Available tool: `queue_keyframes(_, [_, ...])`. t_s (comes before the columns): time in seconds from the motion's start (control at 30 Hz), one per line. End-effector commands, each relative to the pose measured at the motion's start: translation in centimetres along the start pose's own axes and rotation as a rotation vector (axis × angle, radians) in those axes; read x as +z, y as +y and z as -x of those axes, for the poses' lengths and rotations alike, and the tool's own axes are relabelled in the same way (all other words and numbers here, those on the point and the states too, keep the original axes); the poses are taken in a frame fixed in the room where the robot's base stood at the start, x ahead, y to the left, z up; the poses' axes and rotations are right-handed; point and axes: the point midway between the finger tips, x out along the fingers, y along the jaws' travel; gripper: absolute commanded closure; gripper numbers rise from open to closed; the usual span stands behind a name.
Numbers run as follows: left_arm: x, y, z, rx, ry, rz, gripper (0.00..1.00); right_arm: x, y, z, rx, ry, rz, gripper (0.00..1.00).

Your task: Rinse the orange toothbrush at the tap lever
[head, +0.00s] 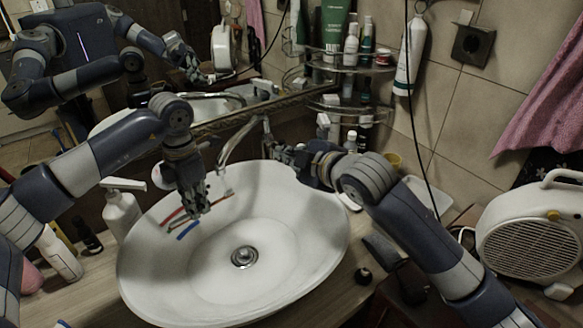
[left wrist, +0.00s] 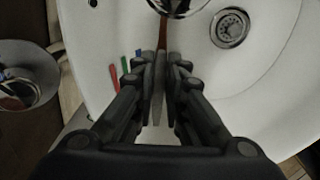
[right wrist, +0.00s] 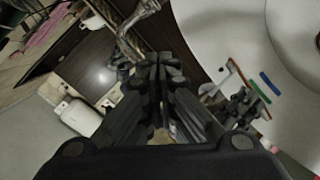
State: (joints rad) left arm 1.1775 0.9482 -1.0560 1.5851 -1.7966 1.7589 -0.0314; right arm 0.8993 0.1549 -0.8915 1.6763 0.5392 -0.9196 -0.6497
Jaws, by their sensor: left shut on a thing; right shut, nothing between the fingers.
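My left gripper (head: 203,208) is over the left part of the white basin (head: 300,262), below the tap spout. It is shut on the orange toothbrush, whose orange-brown handle (left wrist: 162,36) shows between the fingers in the left wrist view. In the head view its pale head (head: 229,191) sticks out to the right, near the spout end. The metal tap (head: 232,147) stands behind the basin. My right gripper (head: 274,150) is shut and empty beside the upper part of the tap. The right wrist view shows its fingertips (right wrist: 158,64) close to the tap (right wrist: 128,38); contact cannot be told. No water is clearly visible.
Red (left wrist: 114,78), green (left wrist: 125,63) and blue (left wrist: 138,53) sticks lie in the basin beside my left gripper. A white pump bottle (head: 121,210) stands left of the basin. A corner shelf (head: 345,110) with bottles and a white heater (head: 535,235) are to the right.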

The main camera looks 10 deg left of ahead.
Motion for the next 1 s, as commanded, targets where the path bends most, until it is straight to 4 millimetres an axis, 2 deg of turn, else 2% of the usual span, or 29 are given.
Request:
queue_keyframes(0.03, [0.0, 0.0, 0.0, 0.0, 0.0, 0.0, 1.0, -0.3, 0.0, -0.1, -0.005, -0.001, 0.127, 1.0])
queue_keyframes(0.3, [0.0, 0.0, 0.0, 0.0, 0.0, 0.0, 1.0, -0.6, -1.1, -0.5, -0.047, 0.005, 0.803, 1.0])
queue_keyframes(0.47, [0.0, 0.0, 0.0, 0.0, 0.0, 0.0, 1.0, 0.4, -1.6, -0.6, -0.081, 0.006, 1.191, 1.0])
queue_keyframes(0.6, [0.0, 0.0, 0.0, 0.0, 0.0, 0.0, 1.0, 1.9, -1.9, -0.5, -0.119, 0.006, 1.519, 1.0])
queue_keyframes(0.8, [0.0, 0.0, 0.0, 0.0, 0.0, 0.0, 1.0, 4.4, -1.9, -0.2, -0.178, 0.011, 1.901, 1.0])
queue_keyframes(1.0, [0.0, 0.0, 0.0, 0.0, 0.0, 0.0, 1.0, 5.9, -1.7, 0.1, -0.213, 0.02, 2.102, 1.0])
